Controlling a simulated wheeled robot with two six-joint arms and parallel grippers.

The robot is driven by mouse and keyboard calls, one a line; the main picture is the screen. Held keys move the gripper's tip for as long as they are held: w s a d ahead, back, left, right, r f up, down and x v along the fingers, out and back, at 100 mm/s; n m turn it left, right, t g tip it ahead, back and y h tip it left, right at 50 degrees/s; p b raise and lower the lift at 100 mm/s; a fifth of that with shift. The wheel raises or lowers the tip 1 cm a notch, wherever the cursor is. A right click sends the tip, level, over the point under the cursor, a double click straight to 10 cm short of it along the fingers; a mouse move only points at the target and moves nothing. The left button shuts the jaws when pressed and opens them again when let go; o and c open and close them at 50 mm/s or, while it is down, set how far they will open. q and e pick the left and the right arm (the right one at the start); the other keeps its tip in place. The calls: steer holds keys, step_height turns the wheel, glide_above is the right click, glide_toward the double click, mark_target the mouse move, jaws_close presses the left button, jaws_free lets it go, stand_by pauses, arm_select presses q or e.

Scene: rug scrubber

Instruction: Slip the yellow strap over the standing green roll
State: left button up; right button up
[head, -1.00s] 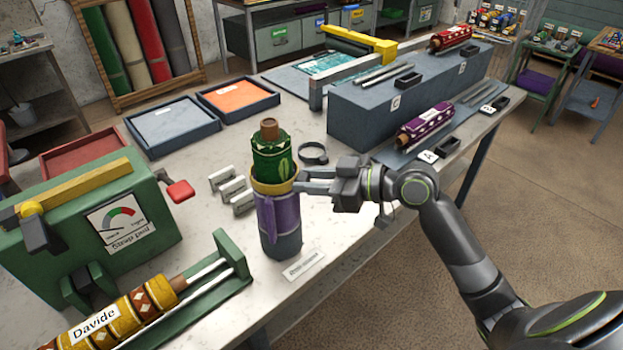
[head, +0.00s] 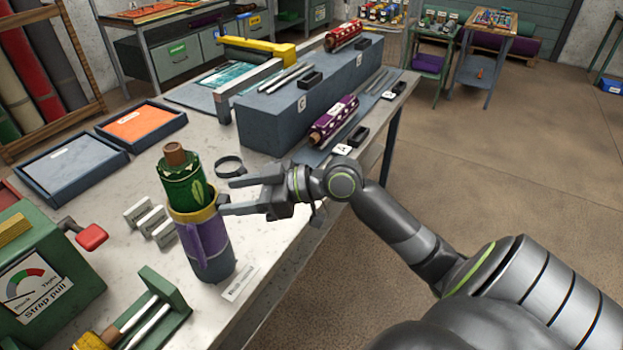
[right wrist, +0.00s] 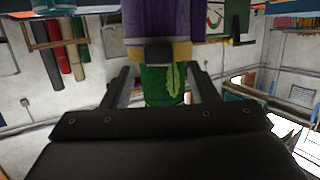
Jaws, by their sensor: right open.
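The green roll (head: 184,186) stands upright with a brown core end on top, in a purple and grey holder (head: 205,245). The yellow strap (head: 195,214) is around the roll's base at the holder's top; whether it rests on the rim I cannot tell. Its dark buckle (head: 223,198) faces my right gripper (head: 228,195). That gripper is open and empty, with its fingertips beside the buckle. The right wrist view shows the strap (right wrist: 180,51), buckle (right wrist: 158,51) and green roll (right wrist: 160,84) upside down between the spread fingers. My left gripper is not in view.
A dark ring (head: 229,165) lies on the table behind my right gripper. White blocks (head: 150,224) stand left of the holder, near a green strap-pull box (head: 40,275). A blue-grey riser (head: 290,115) with rolls stands behind. A label (head: 240,284) lies in front.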

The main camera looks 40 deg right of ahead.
steer(key=p+v, duration=1)
steer(key=v, duration=0.5)
stand_by(0.3)
steer(key=shift+s+d, duration=0.1)
steer(key=shift+d, duration=0.05)
